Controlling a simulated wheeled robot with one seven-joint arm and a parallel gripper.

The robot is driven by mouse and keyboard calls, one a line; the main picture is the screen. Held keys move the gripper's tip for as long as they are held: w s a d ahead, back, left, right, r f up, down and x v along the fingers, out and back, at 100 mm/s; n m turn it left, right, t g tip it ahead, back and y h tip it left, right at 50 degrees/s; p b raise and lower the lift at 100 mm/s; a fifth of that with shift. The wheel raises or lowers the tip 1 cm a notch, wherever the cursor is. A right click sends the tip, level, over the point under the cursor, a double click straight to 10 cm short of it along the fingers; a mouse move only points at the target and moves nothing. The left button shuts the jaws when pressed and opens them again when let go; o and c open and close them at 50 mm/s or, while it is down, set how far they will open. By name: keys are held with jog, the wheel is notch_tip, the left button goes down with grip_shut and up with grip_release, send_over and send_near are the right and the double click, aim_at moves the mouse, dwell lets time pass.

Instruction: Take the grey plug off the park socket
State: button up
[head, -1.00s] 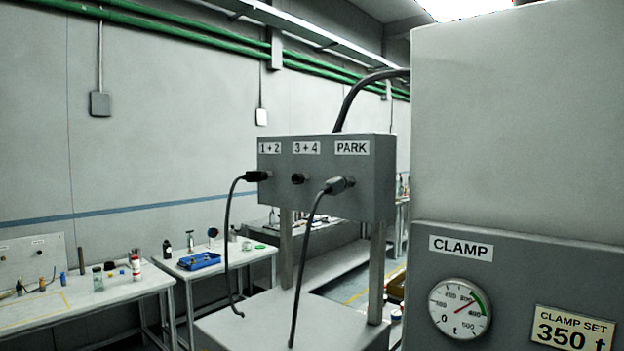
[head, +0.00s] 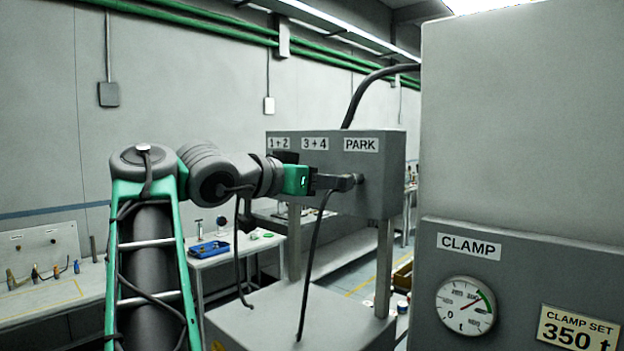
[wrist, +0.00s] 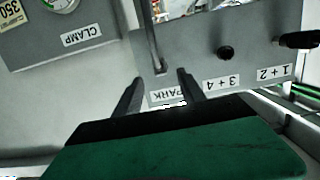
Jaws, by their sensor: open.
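The grey plug (head: 346,182) sits in the park socket, under the PARK label on the grey socket box (head: 395,150). Its dark cable hangs down from it. My gripper (head: 352,183) has come in from the left at the plug's height, and its fingers overlap the plug in the head view. In the wrist view, which is upside down, my open fingers (wrist: 160,77) stand apart on either side of the plug's line, with the PARK label (wrist: 168,94) between them. The plug's end and cable (wrist: 158,62) show there; I cannot tell whether either finger touches it.
The 3 + 4 socket (wrist: 226,52) is empty. A large grey cabinet with a clamp gauge (head: 466,306) stands close on the right. Workbenches line the left wall.

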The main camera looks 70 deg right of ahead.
jog(key=x, duration=0.5)
jog(key=shift+d+p, duration=0.15)
jog(key=shift+p, duration=0.2)
grip_shut()
jog(key=shift+f+v, duration=0.2)
jog(key=shift+v, duration=1)
jog(key=shift+f+v, duration=0.2)
jog(key=shift+v, duration=1.05)
